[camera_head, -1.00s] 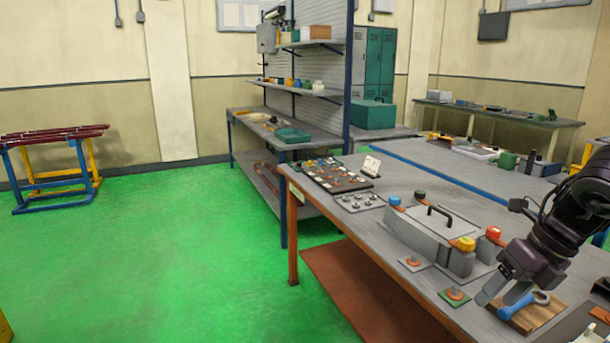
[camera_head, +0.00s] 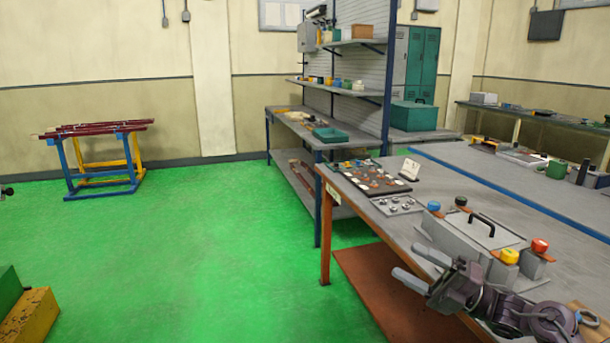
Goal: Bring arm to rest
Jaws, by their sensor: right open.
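My right gripper (camera_head: 406,260) is at the lower right, by the front edge of the workbench (camera_head: 470,180). Its two grey fingers point left and are spread apart, with nothing between them. The dark wrist and arm come in from the lower right and hide part of the bench edge. A grey box with a black handle (camera_head: 495,237) stands on the bench just behind the gripper. My left gripper is not in view.
A yellow knob (camera_head: 509,256) and a red knob (camera_head: 540,245) sit near the arm. A parts board (camera_head: 370,183) lies at the bench's far end. A rack (camera_head: 100,165) stands at the left.

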